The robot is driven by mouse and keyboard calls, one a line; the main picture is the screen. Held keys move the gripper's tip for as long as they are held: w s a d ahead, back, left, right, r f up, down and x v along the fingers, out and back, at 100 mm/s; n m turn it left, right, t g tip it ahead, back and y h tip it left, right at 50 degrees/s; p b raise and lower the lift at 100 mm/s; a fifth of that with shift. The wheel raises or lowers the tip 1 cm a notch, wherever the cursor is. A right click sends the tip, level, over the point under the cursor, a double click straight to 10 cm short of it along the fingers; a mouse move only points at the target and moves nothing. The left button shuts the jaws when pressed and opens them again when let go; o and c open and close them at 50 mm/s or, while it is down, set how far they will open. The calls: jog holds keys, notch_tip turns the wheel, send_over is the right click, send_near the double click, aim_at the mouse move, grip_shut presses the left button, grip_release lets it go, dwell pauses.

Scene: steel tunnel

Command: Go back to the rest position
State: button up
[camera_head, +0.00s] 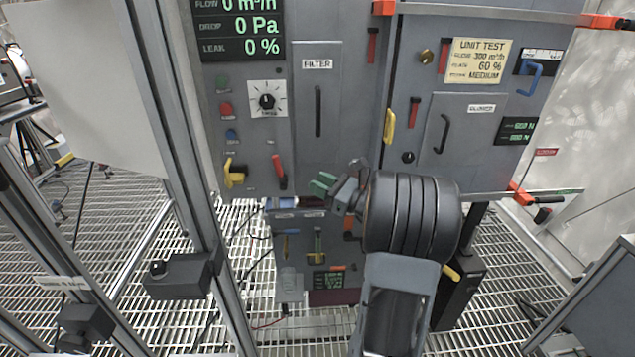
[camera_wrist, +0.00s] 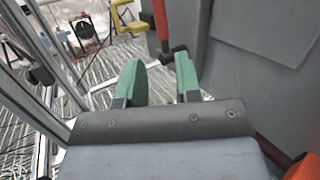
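My gripper (camera_head: 324,184) has green fingertips and is in front of the lower part of the grey cabinet, just below the FILTER door (camera_head: 318,105). In the wrist view my gripper (camera_wrist: 160,82) shows its two green fingers spread apart, with no object between them. A red lever with a dark end (camera_wrist: 163,30) shows beyond the fingers, apart from them. My dark, ribbed arm reaches in from the lower right in the head view and hides part of the cabinet's lower right side.
The cabinet carries a red handle (camera_head: 279,172), a yellow handle (camera_head: 235,173), a dial (camera_head: 267,99) and a unit test panel (camera_head: 478,62). A lower panel (camera_head: 290,268) sits under my gripper. Metal frame posts (camera_head: 190,170) stand left. Grated floor (camera_head: 120,215) is open behind them.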

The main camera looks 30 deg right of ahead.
jog(key=shift+a, duration=0.1)
dwell(0.3)
jog(key=s+a+r+n+g+y+p, duration=0.1)
jog(key=s+a+r+n+g+p, duration=0.2)
jog(key=a+n+g+p, duration=0.45)
jog(key=s+a+r+n+g+p, duration=0.3)
jog(key=a+r+n+g, duration=0.15)
jog(key=a, duration=0.65)
jog(key=s+r+n+g+h+p, duration=0.1)
jog(key=s+r+n+h+p, duration=0.2)
jog(key=s+n+h+p, duration=0.2)
jog(key=s+a+r+n+g+h+p, duration=0.1)
jog(key=s+r+n+h+p, duration=0.3)
jog(key=n, duration=0.8)
jog(key=s+h+p, duration=0.1)
jog(key=s+p, duration=0.1)
jog(key=p, duration=0.1)
jog(key=shift+s+a+r+n, duration=0.2)
jog(key=shift+s+r+n, duration=0.05)
jog(key=shift+r+n, duration=0.05)
